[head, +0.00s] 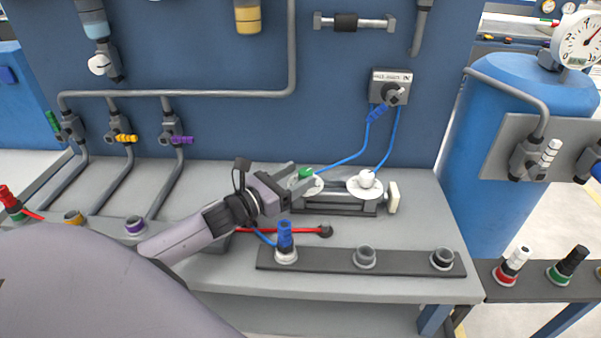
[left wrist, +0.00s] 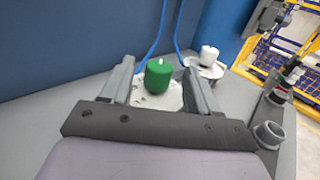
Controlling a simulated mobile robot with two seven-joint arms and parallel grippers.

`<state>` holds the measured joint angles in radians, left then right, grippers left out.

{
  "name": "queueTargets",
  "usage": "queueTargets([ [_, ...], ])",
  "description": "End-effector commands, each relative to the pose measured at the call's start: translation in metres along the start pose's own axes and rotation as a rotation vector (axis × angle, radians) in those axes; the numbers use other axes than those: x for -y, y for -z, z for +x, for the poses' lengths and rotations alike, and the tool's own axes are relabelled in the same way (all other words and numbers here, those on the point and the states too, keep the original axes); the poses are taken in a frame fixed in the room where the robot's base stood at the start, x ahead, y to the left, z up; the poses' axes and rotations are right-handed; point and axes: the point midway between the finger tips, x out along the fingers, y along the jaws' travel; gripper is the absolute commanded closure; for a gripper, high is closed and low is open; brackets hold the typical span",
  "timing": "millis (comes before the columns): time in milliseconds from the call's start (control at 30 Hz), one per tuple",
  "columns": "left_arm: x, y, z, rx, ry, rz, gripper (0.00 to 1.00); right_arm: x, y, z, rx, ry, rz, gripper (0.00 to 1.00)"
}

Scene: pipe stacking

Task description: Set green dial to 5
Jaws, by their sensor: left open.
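The green dial (head: 306,173) sits on a round white plate on a dark fixture on the bench. In the left wrist view the green dial (left wrist: 158,76) stands upright between the two fingers, with a gap on each side. My left gripper (head: 300,183) is open around the dial, and its fingers also show in the left wrist view (left wrist: 157,84). The scale marks on the plate are too small to read. My right gripper is not in view.
A white dial (head: 367,179) on its own plate stands just right of the green one. Blue cables (head: 350,158) run behind both. A dark rail (head: 400,262) with sockets and a blue plug (head: 285,235) lies in front.

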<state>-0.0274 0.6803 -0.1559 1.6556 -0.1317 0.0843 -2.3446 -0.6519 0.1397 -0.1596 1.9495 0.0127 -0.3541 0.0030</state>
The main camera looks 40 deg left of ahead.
Motion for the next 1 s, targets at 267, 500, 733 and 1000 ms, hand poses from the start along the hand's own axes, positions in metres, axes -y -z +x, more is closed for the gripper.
queueTargets([
  [267,0.0,0.0,0.017,0.0,0.0,0.0,0.4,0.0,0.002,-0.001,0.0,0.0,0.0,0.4],
  [500,0.0,0.0,0.018,-0.001,0.0,0.0,0.4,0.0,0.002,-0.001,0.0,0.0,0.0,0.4],
  [733,0.0,0.0,0.018,-0.001,0.0,0.001,0.88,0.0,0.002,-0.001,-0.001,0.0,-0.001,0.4],
  [1000,0.0,0.001,0.018,-0.001,0.009,0.003,0.96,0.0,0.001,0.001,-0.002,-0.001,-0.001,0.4],
])
